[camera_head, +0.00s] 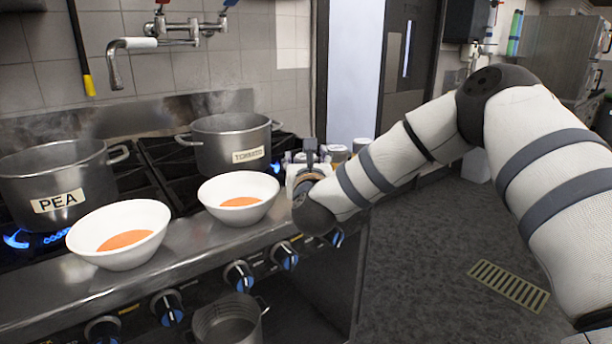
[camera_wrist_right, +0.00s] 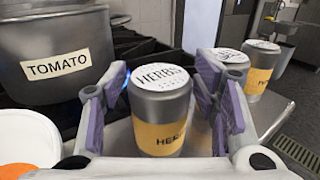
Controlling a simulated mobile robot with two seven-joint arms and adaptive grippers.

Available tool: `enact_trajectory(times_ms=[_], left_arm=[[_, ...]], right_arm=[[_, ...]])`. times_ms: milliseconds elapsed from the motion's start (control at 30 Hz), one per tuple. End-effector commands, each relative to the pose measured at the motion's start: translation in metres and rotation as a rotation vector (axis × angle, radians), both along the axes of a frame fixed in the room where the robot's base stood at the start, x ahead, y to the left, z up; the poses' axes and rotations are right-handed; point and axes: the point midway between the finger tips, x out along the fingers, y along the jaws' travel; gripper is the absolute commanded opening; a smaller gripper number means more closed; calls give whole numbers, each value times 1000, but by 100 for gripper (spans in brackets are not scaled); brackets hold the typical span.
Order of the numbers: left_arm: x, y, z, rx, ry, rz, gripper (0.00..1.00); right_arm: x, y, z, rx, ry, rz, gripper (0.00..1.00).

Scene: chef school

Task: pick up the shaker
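A grey metal shaker (camera_wrist_right: 160,105) with a yellow band and a white lid marked "HERBS" stands upright in the middle of the right wrist view. My right gripper (camera_wrist_right: 158,112) is open, with a purple-padded finger on each side of it. Gaps show between the pads and the shaker. In the head view my right gripper (camera_head: 305,168) is at the right end of the stove front, and it largely hides what is between its fingers. Two more shakers (camera_wrist_right: 262,68) (camera_wrist_right: 232,58) stand behind the right finger, which partly covers the nearer one. My left gripper is not in view.
A TOMATO pot (camera_head: 230,146) and a PEA pot (camera_head: 60,180) stand on the stove, with blue flame by the PEA pot. Two white bowls (camera_head: 258,212) (camera_head: 122,258) with orange contents sit along the front ledge. Open floor (camera_head: 420,240) lies to the right.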

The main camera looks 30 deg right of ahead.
Motion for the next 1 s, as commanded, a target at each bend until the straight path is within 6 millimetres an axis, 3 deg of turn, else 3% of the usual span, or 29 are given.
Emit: enact_trajectory(times_ms=[33,167,467,633,800,1000], left_arm=[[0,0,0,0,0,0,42],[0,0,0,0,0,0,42],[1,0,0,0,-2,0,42],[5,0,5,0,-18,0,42],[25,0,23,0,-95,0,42],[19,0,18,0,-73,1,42]], right_arm=[[0,0,0,0,0,0,36],[0,0,0,0,0,0,9],[0,0,4,0,-2,0,9],[-1,0,33,1,-9,-1,9],[-40,7,90,2,-25,2,9],[-94,19,112,3,-4,3,9]])
